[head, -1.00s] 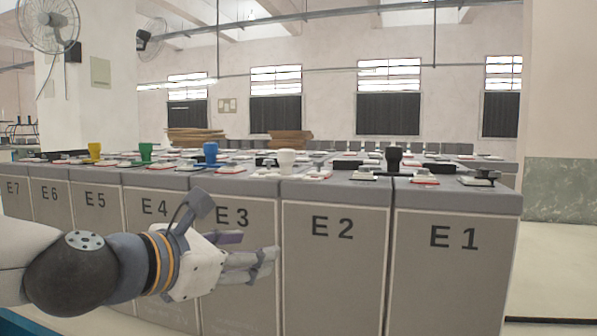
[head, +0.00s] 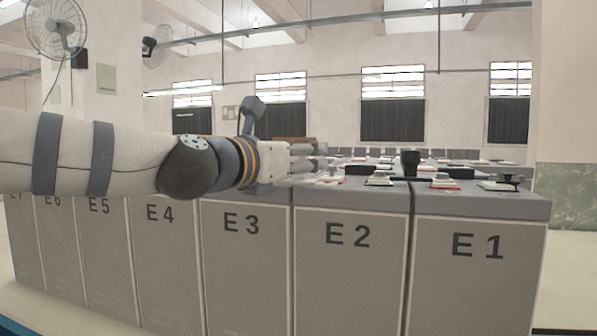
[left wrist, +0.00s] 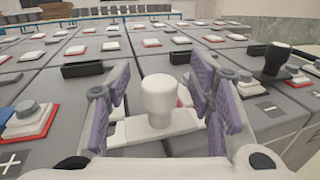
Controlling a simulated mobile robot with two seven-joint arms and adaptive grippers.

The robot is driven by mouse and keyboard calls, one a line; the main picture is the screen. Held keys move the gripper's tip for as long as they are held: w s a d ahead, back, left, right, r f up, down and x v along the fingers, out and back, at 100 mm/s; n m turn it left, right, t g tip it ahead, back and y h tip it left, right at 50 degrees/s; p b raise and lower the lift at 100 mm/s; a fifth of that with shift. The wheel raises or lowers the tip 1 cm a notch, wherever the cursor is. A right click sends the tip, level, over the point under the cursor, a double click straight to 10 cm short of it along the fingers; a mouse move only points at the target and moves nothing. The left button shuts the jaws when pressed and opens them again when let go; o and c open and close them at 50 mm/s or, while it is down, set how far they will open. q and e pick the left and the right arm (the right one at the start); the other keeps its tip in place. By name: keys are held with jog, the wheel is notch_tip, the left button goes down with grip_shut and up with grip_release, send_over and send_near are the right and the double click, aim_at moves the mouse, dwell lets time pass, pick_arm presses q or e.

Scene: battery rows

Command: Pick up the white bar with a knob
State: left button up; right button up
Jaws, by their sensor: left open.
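The white bar with a knob (left wrist: 158,100) stands upright on top of the battery cells, centred in the left wrist view. Its flat white bar reaches out under the knob to both sides. My left gripper (left wrist: 163,95) is open, with purple-padded fingers on both sides of the knob and a gap on each side. My right gripper is not in view.
Grey battery cells such as E1 (head: 478,270) stand in rows. A black knob (head: 410,163) stands to the right, also in the left wrist view (left wrist: 275,60). Terminals with red and white pads cover the tops. A black block (left wrist: 82,69) lies left of the gripper.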

pick_arm(q)
jog(key=shift+a, duration=0.1)
jog(key=shift+c, duration=1.1)
grip_shut()
jog(key=shift+r, duration=0.15)
